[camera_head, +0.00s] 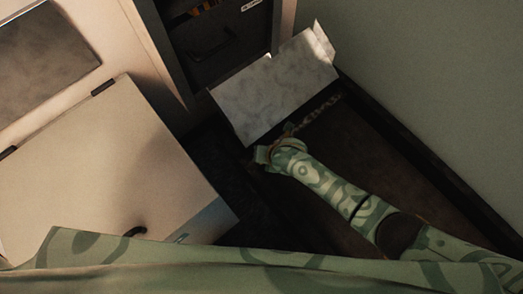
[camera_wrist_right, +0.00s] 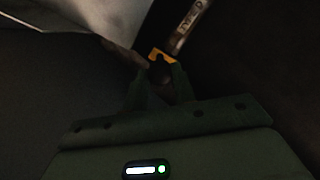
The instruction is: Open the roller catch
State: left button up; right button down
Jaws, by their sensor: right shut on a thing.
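My right gripper (camera_head: 278,150) is low in the dark area, just below the lower edge of a grey mottled panel. In the right wrist view its fingers (camera_wrist_right: 160,82) are closed together on a small dark piece (camera_wrist_right: 160,70). This piece lies against a yellow-orange part (camera_wrist_right: 158,54). It may be the roller catch, but the picture is too dark to be sure. My left gripper is not in view.
The grey mottled panel (camera_head: 275,88) slants beside my right gripper. A dark lettered strip (camera_head: 322,112) lies close by; a pale lettered label (camera_wrist_right: 190,18) shows near the fingers. A dark handled drawer front (camera_head: 208,48) is behind, a large beige panel (camera_head: 100,170) at left.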

jog(key=shift+s+d+f+t+y, duration=0.15)
jog(key=shift+s+d+t+y, duration=0.35)
jog(key=shift+t+y, duration=0.1)
jog(key=c, duration=1.1)
grip_release()
